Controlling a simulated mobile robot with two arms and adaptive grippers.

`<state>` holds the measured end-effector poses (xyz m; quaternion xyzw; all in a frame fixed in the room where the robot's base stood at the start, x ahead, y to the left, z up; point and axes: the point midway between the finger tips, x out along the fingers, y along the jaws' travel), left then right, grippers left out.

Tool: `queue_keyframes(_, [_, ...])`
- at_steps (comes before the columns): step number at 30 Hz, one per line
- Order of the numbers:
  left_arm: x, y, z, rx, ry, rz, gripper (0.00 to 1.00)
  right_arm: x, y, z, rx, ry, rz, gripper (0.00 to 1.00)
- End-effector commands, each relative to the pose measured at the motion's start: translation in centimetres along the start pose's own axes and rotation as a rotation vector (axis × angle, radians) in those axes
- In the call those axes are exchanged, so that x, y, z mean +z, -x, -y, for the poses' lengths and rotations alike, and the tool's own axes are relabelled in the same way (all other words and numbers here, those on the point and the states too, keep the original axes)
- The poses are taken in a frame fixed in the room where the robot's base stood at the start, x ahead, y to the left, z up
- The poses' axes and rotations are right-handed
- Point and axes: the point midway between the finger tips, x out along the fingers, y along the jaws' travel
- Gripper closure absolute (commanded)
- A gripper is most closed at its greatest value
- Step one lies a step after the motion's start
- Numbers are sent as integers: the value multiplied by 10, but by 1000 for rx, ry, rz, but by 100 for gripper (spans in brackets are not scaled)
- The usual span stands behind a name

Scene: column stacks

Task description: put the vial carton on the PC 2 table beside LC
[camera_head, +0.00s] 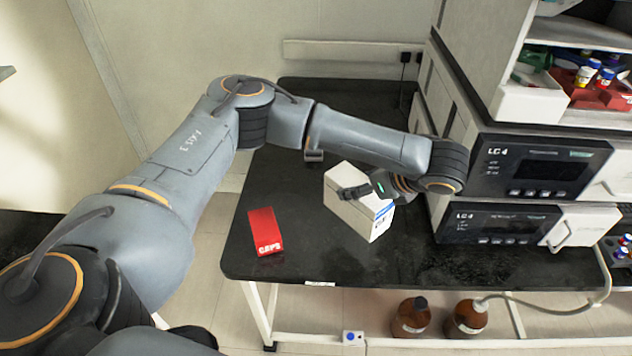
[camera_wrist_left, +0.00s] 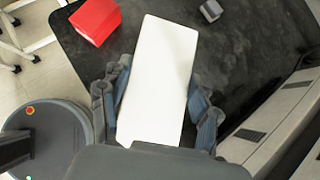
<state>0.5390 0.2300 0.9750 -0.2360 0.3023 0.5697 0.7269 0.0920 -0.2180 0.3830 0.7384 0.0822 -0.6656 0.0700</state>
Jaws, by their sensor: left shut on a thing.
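The vial carton is a white box with a blue-edged label (camera_head: 352,216), over the black table top (camera_head: 290,180) in the head view. My left gripper (camera_head: 362,190) is shut on the carton, its fingers on opposite sides. In the left wrist view the carton's white face (camera_wrist_left: 160,75) lies between the two fingers of the left gripper (camera_wrist_left: 158,108). I cannot tell whether the carton touches the table. The LC stack (camera_head: 530,168), marked LC 4, stands just right of the carton. My right gripper is not in view.
A red CAPS box (camera_head: 265,231) sits left of the carton near the table's front-left edge; it also shows in the left wrist view (camera_wrist_left: 95,20). A small grey object (camera_head: 313,155) lies farther back. Brown bottles (camera_head: 411,317) stand below the table. The front-middle table top is bare.

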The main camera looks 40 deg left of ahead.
Motion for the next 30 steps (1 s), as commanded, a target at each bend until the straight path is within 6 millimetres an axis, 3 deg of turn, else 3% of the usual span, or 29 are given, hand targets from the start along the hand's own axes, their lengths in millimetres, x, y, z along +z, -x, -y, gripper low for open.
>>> queue_keyframes(3, [10,-32,-14,7,4,-1,92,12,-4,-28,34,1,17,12])
queue_keyframes(6, [17,-55,-23,6,3,0,92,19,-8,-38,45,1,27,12])
queue_keyframes(12, [12,-94,-32,2,2,0,92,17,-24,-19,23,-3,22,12])
queue_keyframes(16, [12,-102,-34,-1,2,1,92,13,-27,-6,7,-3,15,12])
queue_keyframes(23, [11,-129,-42,3,1,4,92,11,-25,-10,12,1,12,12])
queue_keyframes(30, [-10,-148,-42,-1,1,2,92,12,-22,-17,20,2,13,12])
